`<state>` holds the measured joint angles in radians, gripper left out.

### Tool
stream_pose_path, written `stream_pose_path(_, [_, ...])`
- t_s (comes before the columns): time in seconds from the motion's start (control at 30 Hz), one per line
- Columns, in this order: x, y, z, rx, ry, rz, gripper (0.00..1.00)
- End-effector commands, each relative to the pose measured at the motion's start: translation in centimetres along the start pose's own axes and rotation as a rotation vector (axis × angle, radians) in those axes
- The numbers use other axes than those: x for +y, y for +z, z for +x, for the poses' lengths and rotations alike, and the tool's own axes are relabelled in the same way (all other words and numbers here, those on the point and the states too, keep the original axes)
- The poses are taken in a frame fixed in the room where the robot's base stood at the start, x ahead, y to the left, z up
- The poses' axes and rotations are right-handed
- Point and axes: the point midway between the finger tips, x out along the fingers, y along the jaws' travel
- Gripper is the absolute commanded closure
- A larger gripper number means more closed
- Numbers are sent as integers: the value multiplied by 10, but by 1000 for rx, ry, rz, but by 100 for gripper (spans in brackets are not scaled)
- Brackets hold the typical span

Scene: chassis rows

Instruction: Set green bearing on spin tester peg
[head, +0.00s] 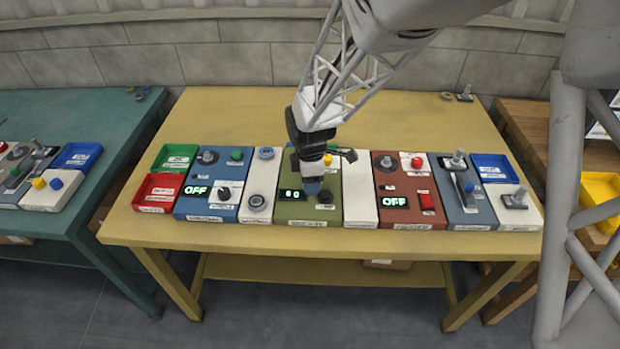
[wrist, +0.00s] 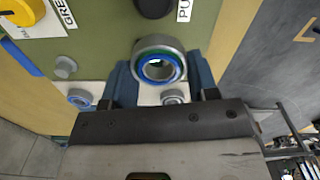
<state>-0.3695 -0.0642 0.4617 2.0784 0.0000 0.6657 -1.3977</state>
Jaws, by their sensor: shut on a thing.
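My gripper (head: 312,188) is over the olive-green panel (head: 290,212) with the "0 g" display in the head view. In the wrist view its blue fingers (wrist: 162,78) are shut on a grey bearing (wrist: 178,48) with green and blue rings around its open bore. The held bearing cannot be made out in the head view. The blue panel (head: 182,207) left of the white strip reads OFF and carries a grey peg (head: 208,157), a green button (head: 237,155) and a black knob (head: 224,193). Its printed label is too small to read, so I cannot tell if it is the spin tester.
Two other bearings (head: 266,153) (head: 257,202) lie on the white strip. Green (head: 176,157) and red (head: 158,192) bins stand at the left. Right of my gripper are a white panel (head: 359,195), a red panel reading OFF (head: 405,218) and a blue-grey panel (head: 468,215).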

Motion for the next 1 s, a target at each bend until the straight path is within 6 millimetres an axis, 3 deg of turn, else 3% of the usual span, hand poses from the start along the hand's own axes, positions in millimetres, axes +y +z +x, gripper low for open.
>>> stream_pose_path(0.37, [5,-4,-1,0,0,-6,73])
stream_pose_path(0.57, [26,-22,-5,0,1,-36,73])
stream_pose_path(0.77, [64,-58,-12,0,2,-91,73])
stream_pose_path(1.0, [114,-117,-20,0,0,-174,73])
